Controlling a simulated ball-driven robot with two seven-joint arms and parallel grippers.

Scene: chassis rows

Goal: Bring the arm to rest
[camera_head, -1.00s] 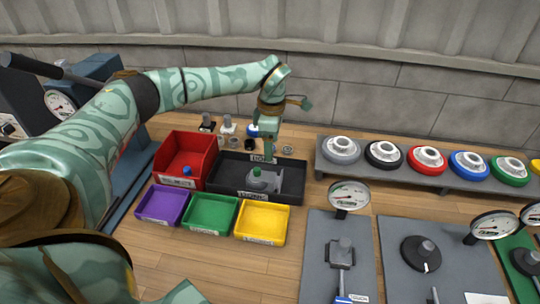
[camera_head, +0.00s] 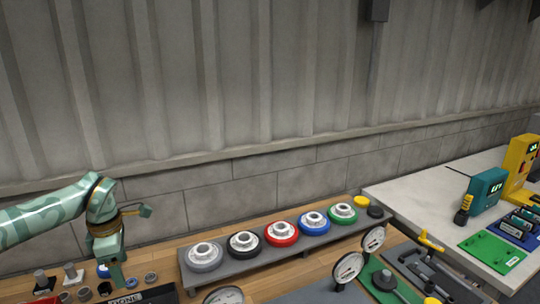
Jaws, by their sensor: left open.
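My left arm, mint green with a wavy pattern, comes in from the left edge. My left gripper (camera_head: 118,282) points down at the lower left, open, with nothing seen between its fingers. It hangs by the back edge of a black tray (camera_head: 158,294), of which only the labelled back part shows at the bottom edge. The exact gap between fingertips and tray cannot be told. My right gripper is not in view.
Small knobs and rings (camera_head: 75,280) stand left of the gripper. A grey rack (camera_head: 190,278) with several coloured round weights runs along the wall. Dial gauges (camera_head: 348,268) stand before it. A pale table (camera_head: 425,195) with a teal device (camera_head: 485,190) is at right.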

